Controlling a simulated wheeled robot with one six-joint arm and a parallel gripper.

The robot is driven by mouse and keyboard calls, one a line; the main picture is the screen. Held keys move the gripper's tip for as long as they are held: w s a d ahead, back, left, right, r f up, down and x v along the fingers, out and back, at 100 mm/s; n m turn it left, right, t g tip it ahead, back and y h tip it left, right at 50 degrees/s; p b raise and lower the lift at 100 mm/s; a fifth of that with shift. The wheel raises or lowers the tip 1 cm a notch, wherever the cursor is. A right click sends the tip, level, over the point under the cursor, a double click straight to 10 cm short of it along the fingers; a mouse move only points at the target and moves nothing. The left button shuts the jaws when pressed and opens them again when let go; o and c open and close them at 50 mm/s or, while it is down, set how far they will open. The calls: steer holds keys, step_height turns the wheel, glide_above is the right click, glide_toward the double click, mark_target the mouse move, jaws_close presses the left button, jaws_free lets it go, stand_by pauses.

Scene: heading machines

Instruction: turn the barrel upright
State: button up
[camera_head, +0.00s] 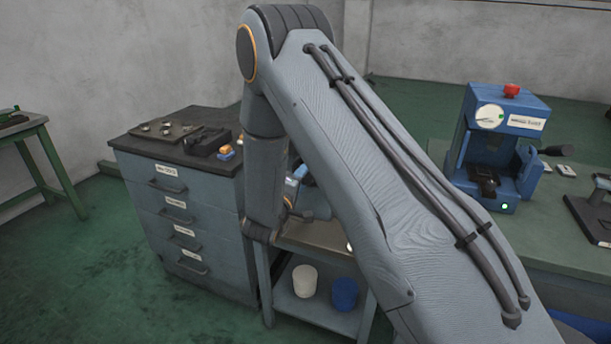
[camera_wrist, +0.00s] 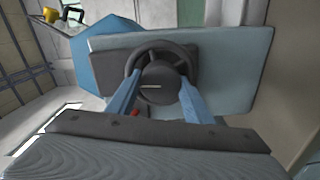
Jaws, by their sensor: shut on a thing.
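In the wrist view my gripper (camera_wrist: 159,84) has its two blue fingers on either side of the dark round hub of a handwheel (camera_wrist: 146,52), shut on it. The hub bears a white line that lies level across the picture. The wheel sits on a pale blue-grey plate (camera_wrist: 232,62). A brighter blue angular body (camera_wrist: 92,70) shows behind the plate; it may be the barrel, but its full shape is hidden. In the head view my arm hides my gripper and most of the blue-grey machine (camera_head: 314,204) on the small stand.
The stand's lower shelf (camera_head: 322,318) holds a white tub (camera_head: 304,281) and a blue tub (camera_head: 345,294). A drawer cabinet (camera_head: 180,215) is at left. A blue machine (camera_head: 495,145) stands on the green bench (camera_head: 560,235) at right. Green floor (camera_head: 75,290) is clear at lower left.

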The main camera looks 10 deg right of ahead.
steer(key=shift+n, duration=0.4)
steer(key=o, duration=1)
steer(key=shift+o, duration=0.2)
steer(key=b+v, duration=0.1)
steer(key=v, duration=0.7)
steer(key=shift+b, duration=0.35)
steer(key=shift+d, duration=0.1)
